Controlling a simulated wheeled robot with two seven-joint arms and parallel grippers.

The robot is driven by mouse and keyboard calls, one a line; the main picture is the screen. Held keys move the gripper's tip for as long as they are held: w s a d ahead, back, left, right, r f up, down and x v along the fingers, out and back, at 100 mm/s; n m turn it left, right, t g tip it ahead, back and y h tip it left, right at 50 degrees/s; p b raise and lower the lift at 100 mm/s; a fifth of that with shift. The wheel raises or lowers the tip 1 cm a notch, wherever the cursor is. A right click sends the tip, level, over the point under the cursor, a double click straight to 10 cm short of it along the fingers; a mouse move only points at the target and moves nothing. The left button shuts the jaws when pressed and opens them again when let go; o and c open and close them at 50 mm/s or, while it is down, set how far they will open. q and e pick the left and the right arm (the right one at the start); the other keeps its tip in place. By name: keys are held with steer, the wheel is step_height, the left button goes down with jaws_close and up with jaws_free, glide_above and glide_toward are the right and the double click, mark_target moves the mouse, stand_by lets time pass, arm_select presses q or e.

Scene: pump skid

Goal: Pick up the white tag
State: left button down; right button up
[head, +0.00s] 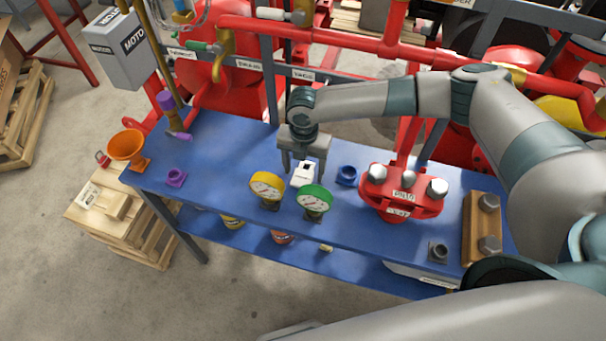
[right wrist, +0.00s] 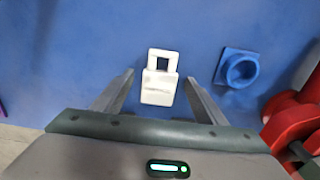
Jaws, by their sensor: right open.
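The white tag (head: 303,173) lies on the blue bench top, just behind the yellow and green gauges. My left gripper is not in view.
A yellow gauge (head: 267,187) and a green gauge (head: 314,200) stand close in front of the tag. A blue socket (head: 346,175) is to its right, then a red flanged part (head: 401,196). A purple socket (head: 175,177) is at the left. The blue bench (head: 222,154) is clear between.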

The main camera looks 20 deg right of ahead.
mark_target(304, 173)
steer(key=shift+c, duration=0.3)
steer(key=c, duration=1.1)
steer(key=shift+r, duration=0.1)
steer(key=shift+r, duration=0.45)
steer(key=shift+r+b, duration=1.75)
steer(key=shift+r, duration=2.75)
